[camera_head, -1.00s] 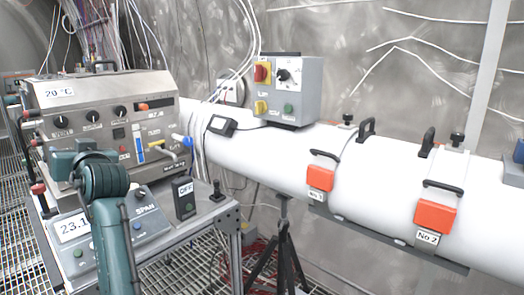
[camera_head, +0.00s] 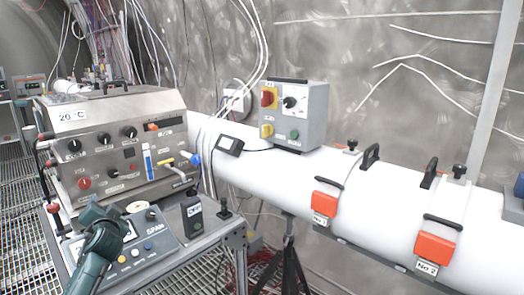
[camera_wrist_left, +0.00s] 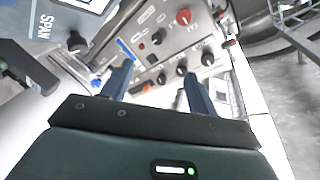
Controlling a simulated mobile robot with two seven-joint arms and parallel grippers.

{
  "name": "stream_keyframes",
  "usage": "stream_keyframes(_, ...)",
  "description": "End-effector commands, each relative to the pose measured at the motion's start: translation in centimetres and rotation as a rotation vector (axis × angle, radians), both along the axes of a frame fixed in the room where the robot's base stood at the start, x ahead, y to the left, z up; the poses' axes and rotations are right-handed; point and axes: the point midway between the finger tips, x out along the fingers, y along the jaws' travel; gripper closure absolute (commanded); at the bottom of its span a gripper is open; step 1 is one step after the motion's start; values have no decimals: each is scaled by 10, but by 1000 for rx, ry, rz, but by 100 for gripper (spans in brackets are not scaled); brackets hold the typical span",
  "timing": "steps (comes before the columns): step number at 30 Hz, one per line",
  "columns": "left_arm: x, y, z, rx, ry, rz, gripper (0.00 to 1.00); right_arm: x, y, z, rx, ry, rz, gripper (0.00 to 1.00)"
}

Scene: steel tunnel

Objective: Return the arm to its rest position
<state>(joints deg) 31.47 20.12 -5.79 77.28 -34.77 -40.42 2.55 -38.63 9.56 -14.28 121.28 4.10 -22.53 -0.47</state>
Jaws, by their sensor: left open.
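My left arm (camera_head: 100,235) is teal and comes in at the bottom left of the head view, in front of the SPAN panel (camera_head: 150,243). Its fingers are not clear in that view. In the left wrist view my left gripper (camera_wrist_left: 157,76) shows two blue-grey fingers spread apart with nothing between them. The fingers point toward the front of the steel control box (camera_wrist_left: 165,32), which also stands at the left of the head view (camera_head: 105,150). I cannot tell how far the fingertips are from it. My right gripper is not in view.
A white pipe (camera_head: 280,178) with two orange-latched clamps (camera_head: 327,203) runs to the right. A grey switch box (camera_head: 300,118) sits on it. A small black OFF switch (camera_head: 191,215) stands by the SPAN panel. A black tripod (camera_head: 290,265) stands below the pipe.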

Motion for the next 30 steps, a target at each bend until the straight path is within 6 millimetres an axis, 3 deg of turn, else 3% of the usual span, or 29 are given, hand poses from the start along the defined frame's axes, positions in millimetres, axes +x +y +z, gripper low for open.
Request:
stream_keyframes(6,19,-43,-2,-251,-98,-214,41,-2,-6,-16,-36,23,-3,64)
stream_keyframes(13,26,-82,6,-507,-227,-390,41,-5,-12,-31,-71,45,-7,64)
stream_keyframes(15,10,-97,-27,-511,-176,-400,41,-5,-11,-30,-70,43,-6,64)
stream_keyframes(20,-29,-130,-85,-544,-93,-430,41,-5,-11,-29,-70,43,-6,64)
stream_keyframes(23,-63,-154,-125,-578,-30,-450,41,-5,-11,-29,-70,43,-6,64)
stream_keyframes(26,-110,-183,-168,-623,43,-470,41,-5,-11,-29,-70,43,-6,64)
stream_keyframes(30,-194,-225,-218,-712,152,-490,41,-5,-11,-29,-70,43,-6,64)
